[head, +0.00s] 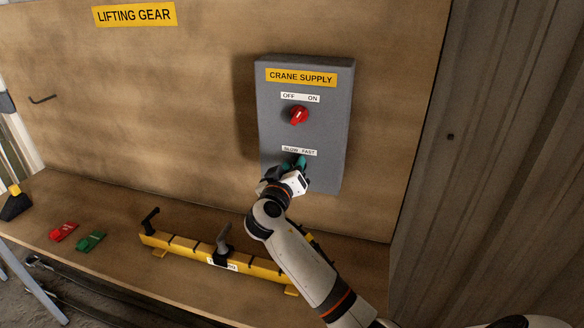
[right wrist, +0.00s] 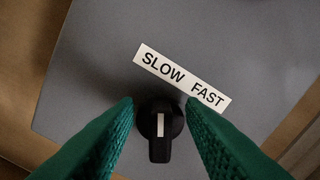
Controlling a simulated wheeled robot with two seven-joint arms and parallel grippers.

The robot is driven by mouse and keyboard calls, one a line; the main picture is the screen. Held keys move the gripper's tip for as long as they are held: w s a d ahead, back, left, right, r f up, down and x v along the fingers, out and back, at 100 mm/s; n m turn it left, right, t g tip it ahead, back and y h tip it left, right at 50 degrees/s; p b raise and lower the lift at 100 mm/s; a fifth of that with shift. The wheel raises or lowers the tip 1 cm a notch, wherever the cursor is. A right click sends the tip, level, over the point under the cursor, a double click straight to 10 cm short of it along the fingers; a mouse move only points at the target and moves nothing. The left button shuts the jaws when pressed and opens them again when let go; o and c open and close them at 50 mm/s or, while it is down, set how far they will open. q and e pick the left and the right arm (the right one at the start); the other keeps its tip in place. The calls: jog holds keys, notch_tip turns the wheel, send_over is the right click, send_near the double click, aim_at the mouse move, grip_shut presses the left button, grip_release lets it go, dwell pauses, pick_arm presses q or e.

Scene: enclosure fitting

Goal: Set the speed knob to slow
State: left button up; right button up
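The speed knob (right wrist: 159,130) is black with a white mark and sits below the SLOW FAST label (right wrist: 182,78) in the right wrist view. Its white mark points up in that view, towards the word SLOW on the tilted label. My right gripper (right wrist: 160,103) has its green fingers apart, one on each side of the knob, with gaps to its raised bar. In the head view my right gripper (head: 297,163) is at the lower part of the grey crane supply box (head: 332,128) and hides the knob. My left gripper is not in view.
A red OFF/ON switch (head: 298,115) is higher on the box. Below, a yellow lifting beam (head: 187,247) lies on the wooden shelf, partly behind my arm. Red (head: 63,232) and green (head: 91,241) pieces lie at the left. A corrugated wall (head: 490,130) stands at right.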

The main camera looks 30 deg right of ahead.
jog(key=b+v, duration=0.3)
jog(key=v, duration=0.9)
jog(key=shift+b, duration=0.4)
